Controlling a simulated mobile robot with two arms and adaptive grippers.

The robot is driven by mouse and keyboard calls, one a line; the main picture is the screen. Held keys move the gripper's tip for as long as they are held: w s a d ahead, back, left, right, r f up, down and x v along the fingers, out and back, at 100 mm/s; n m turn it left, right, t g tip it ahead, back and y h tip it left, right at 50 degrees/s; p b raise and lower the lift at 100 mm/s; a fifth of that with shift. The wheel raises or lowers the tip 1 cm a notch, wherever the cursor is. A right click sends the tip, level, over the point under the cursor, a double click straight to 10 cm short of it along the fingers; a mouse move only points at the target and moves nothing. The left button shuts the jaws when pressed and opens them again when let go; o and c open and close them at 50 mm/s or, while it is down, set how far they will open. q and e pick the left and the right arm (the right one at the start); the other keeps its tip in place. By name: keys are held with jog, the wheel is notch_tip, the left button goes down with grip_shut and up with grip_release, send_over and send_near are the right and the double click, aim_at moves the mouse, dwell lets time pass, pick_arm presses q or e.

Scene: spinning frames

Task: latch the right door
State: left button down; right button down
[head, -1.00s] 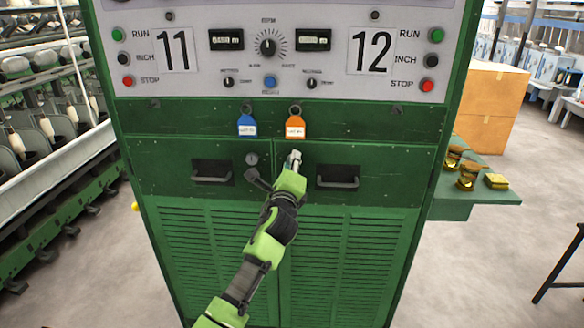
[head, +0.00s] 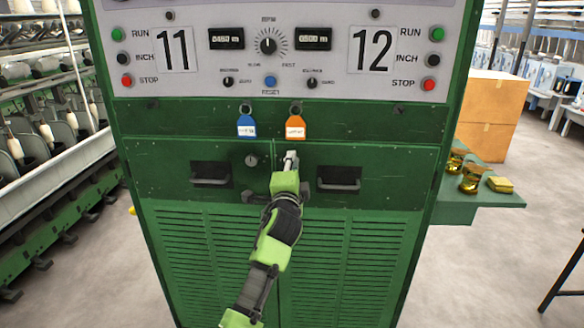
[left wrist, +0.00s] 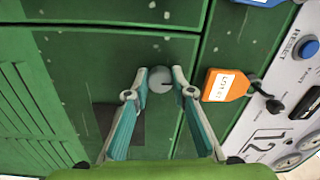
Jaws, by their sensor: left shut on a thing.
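The right door (head: 390,172) is a green panel in the front of the machine, flush with the left door (head: 165,170) as far as I can tell. Its round grey latch knob (left wrist: 160,77) shows in the left wrist view, near the door's upper inner corner. My left gripper (head: 291,158) is shut on this knob, one fingertip on each side of it. The right door's dark recessed handle (head: 338,184) is just right of the gripper. My right gripper is not in view.
A similar round lock (head: 252,160) sits on the left door. A blue tag (head: 246,126) and an orange tag (head: 295,128) hang above the doors, the orange one close above my gripper. A green side shelf (head: 480,200) with yellow items stands at the right.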

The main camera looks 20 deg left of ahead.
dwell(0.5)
pick_arm(q)
jog(key=c, duration=1.7)
grip_release()
jog(key=v, duration=1.2)
jog(key=shift+f, duration=0.1)
